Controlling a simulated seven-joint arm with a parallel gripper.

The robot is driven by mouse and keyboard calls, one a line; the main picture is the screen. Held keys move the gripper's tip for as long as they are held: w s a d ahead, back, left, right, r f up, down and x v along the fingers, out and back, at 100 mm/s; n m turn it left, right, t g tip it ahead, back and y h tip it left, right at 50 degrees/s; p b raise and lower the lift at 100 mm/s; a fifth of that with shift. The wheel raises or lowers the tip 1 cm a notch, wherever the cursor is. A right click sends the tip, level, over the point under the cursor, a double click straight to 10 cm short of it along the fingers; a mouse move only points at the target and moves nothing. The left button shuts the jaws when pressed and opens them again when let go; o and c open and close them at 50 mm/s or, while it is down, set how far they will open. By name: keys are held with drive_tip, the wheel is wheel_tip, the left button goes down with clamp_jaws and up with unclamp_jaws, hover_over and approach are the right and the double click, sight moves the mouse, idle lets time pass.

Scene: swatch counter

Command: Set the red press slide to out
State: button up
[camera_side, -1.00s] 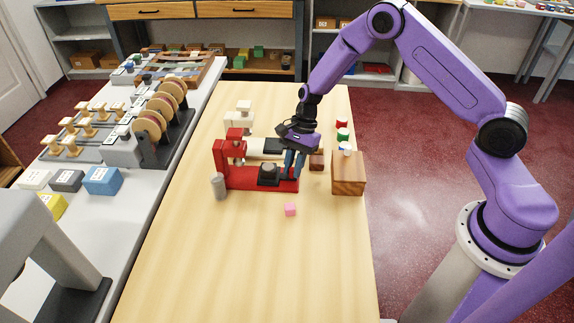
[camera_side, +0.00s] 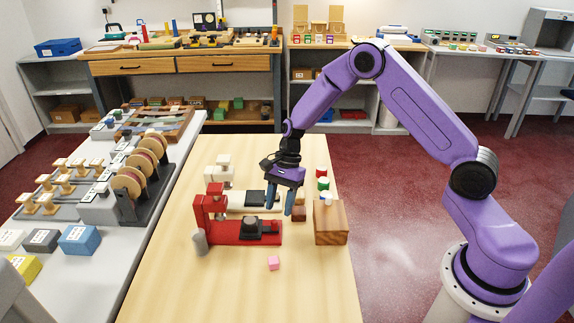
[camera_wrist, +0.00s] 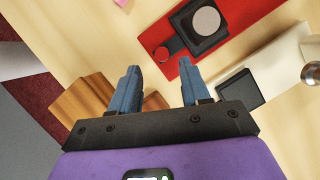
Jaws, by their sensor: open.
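The red press (camera_side: 207,213) stands on the wooden table, its long red base running to the right; the base also shows in the wrist view (camera_wrist: 225,52). Its slide (camera_side: 250,229) is a black block with a grey round pad, on the base clear to the right of the press column. My gripper (camera_side: 280,203) is open and empty, pointing down. It is above and behind the red base's right end, apart from the slide; its blue fingers show in the wrist view (camera_wrist: 160,75).
A white press (camera_side: 222,170) with its own black slide stands just behind. A wooden box (camera_side: 331,223) and a small brown block (camera_side: 299,213) lie close on the right. A pink cube (camera_side: 273,263) and grey cylinder (camera_side: 199,242) are nearby. The front table is clear.

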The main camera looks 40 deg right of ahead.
drive_tip(key=v, duration=1.3)
drive_tip(key=shift+f, duration=0.1)
drive_tip(key=s+a+r+n+h, duration=0.1)
drive_tip(key=s+a+r+n, duration=0.25)
drive_tip(key=s+n, duration=0.45)
drive_tip(key=s+a+r+n+h, duration=0.2)
drive_tip(key=s+a+n, duration=0.3)
drive_tip(key=s, duration=0.4)
drive_tip(key=s+d+n+t+h, duration=0.1)
drive_tip(key=s+d+n, duration=0.3)
drive_tip(key=s+n, duration=1)
drive_tip(key=shift+s+t, duration=0.3)
drive_tip(key=shift+s, duration=1)
drive_tip(key=shift+d, duration=0.1)
